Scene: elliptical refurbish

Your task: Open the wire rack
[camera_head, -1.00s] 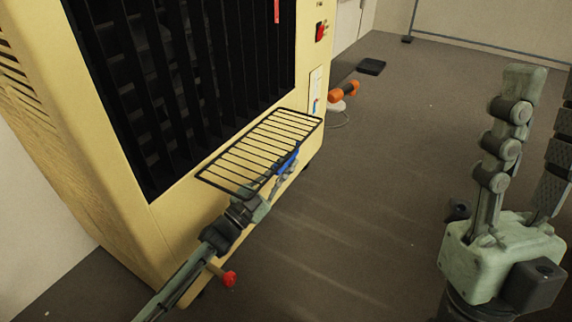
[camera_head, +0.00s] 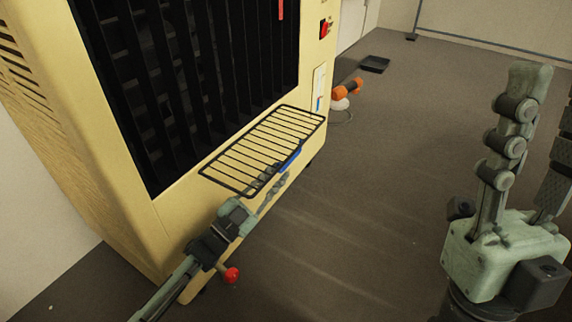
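The black wire rack (camera_head: 250,148) juts out from the front of the cream cabinet and lies roughly flat, below the cabinet's dark slatted opening. A blue piece (camera_head: 290,159) sits on its outer edge. My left gripper (camera_head: 277,184) is just below and in front of that outer edge, near the blue piece, with its fingers partly hidden beneath the rack. I cannot tell whether its fingers are apart. My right gripper (camera_head: 540,145) is large in the right foreground, far from the rack, with its fingers pointing up and apart, and nothing between them.
The cream cabinet (camera_head: 178,222) fills the left side, with a red switch (camera_head: 325,28) on its front. An orange tool (camera_head: 347,90) and a dark tray (camera_head: 375,64) lie on the floor beyond it. The floor (camera_head: 370,200) between the rack and my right gripper is clear.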

